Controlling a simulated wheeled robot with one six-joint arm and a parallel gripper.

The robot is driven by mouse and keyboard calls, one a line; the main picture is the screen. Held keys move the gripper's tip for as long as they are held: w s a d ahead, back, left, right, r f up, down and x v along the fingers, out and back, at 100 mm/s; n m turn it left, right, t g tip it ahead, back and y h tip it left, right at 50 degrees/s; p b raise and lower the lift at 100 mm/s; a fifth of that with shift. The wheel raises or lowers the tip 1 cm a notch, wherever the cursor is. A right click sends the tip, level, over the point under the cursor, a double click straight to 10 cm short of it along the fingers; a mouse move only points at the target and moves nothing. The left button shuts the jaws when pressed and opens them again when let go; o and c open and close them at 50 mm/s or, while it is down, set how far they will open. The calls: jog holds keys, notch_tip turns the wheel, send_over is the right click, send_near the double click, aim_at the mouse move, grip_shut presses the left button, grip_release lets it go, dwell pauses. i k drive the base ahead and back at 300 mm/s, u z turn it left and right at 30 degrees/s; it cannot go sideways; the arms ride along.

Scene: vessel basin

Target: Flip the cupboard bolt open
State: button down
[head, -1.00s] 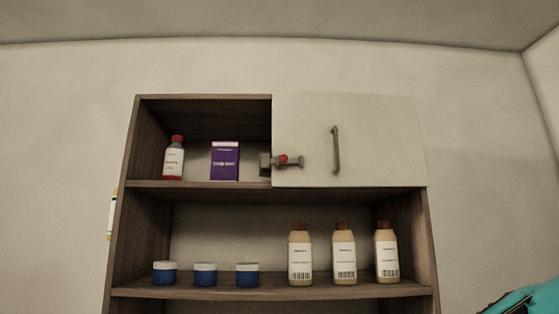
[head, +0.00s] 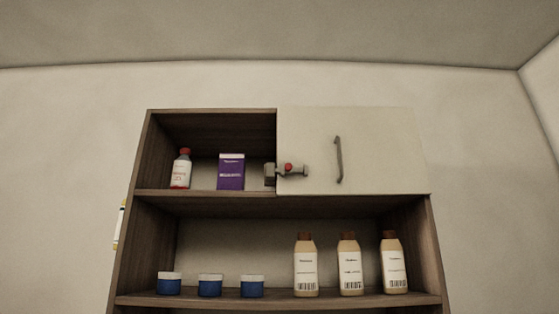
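The cupboard bolt (head: 291,171) is a small grey bar with a red knob. It lies level across the left edge of the pale cupboard door (head: 378,150), and its left end meets a grey block at the edge of the open compartment. The door is shut over the upper right compartment and has a dark upright handle (head: 339,159). My gripper is not in view.
The wooden cupboard (head: 212,194) holds a red-capped bottle (head: 181,170) and a purple box (head: 231,172) in its open upper left. Several blue jars (head: 210,286) and tan bottles (head: 349,266) stand on the shelf below. Wall shows on both sides.

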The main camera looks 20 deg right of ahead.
aim_at(288, 168)
jog(key=u, duration=0.5)
jog(key=k, duration=0.6)
jog(key=u, duration=1.15)
jog(key=i, duration=1.55)
jog(key=z, duration=1.15)
jog(key=i, duration=0.55)
jog(key=z, duration=0.55)
